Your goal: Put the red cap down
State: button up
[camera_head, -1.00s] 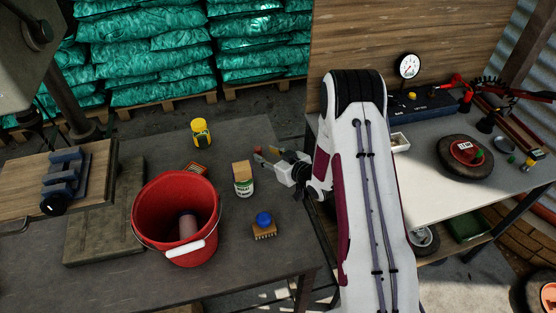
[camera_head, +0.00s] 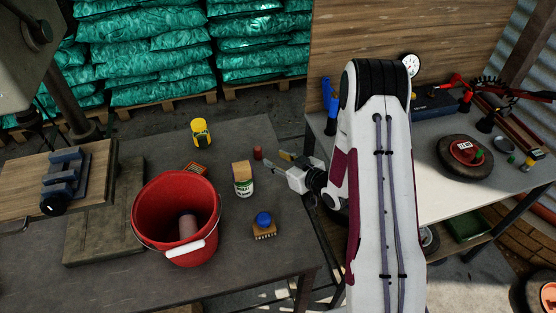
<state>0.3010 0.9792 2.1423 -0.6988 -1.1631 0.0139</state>
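My gripper (camera_head: 281,162) is just to the right of the cap, near the table's right edge.
A red bucket (camera_head: 147,208) with a cylinder inside stands at the front left. A yellow container (camera_head: 201,132), a small patterned box (camera_head: 195,168) and a blue-knobbed brush (camera_head: 264,225) are on the table. A workbench (camera_head: 440,205) stands at the right.

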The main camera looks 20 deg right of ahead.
jog(key=shift+w+d+r, duration=0.1)
jog(key=shift+w+r, duration=0.05)
jog(key=shift+r, duration=0.25)
jog(key=d+r+g+h, duration=0.2)
jog(key=d+r+h, duration=0.1)
jog(key=r, duration=0.9)
jog(key=s+d+r+m+g+h, duration=0.1)
jog(key=s+r+m+h, duration=0.15)
jog(key=s+r, duration=0.8)
jog(key=s+a+r+m+g, duration=0.1)
jog(key=s+a+r+g, duration=0.1)
jog(key=s, duration=1.2)
jog(key=s+a+r+m+g, duration=0.1)
jog(key=s+a+r, duration=0.3)
jog(key=s, duration=0.9)
jog(key=shift+s+a+r+g, duration=0.25)
jog(key=shift+s+r+g, duration=0.1)
jog(key=shift+r+g, duration=0.25)
